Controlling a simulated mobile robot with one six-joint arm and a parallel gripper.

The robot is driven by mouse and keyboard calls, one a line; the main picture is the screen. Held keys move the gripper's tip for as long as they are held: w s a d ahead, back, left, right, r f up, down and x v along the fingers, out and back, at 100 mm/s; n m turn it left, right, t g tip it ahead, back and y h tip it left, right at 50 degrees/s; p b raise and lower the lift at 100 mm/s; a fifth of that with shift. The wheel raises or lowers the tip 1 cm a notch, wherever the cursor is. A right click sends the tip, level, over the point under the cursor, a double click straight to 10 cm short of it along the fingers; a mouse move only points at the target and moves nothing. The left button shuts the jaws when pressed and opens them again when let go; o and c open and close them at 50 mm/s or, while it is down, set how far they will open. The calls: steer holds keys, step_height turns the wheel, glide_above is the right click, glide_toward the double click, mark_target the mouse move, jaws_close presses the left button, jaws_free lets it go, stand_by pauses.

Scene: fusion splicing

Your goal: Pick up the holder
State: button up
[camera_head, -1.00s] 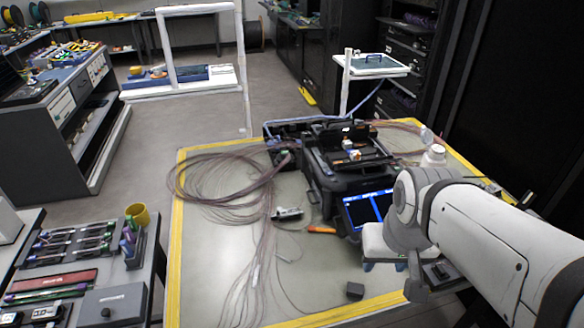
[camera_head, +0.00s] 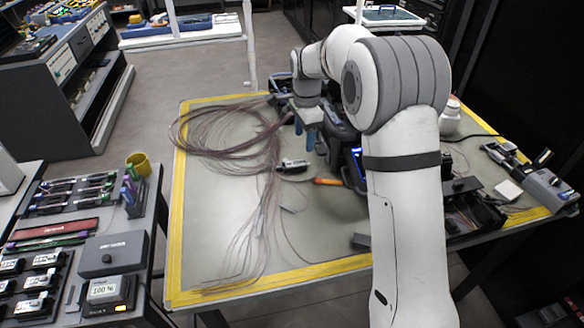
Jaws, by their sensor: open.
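A small silver and black piece (camera_head: 293,165) lies on the grey table mat, among the thin fibres; it looks like the holder, but it is too small to be sure. My gripper (camera_head: 305,132) is above the table behind this piece, with its blue fingers pointing down and apart. It is open, and I see nothing between the fingers. It is clear of the piece. My arm hides most of the black splicer (camera_head: 338,137).
Loose brown fibres (camera_head: 215,130) spread over the left of the yellow-edged table (camera_head: 205,235). An orange tool (camera_head: 327,182) lies right of the piece, and a small dark block (camera_head: 361,241) nearer the front. A side bench with tools and a yellow mug (camera_head: 139,164) stands left.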

steer(key=m, duration=0.2)
glide_above(294, 164)
steer(key=f, duration=0.4)
steer(key=shift+w, duration=0.3)
steer(key=f, duration=0.8)
steer(key=shift+s, duration=0.25)
steer(key=shift+r, duration=0.1)
steer(key=c, duration=1.1)
steer(key=shift+r, duration=0.1)
step_height(294, 164, up, 10)
steer(key=shift+f, duration=0.1)
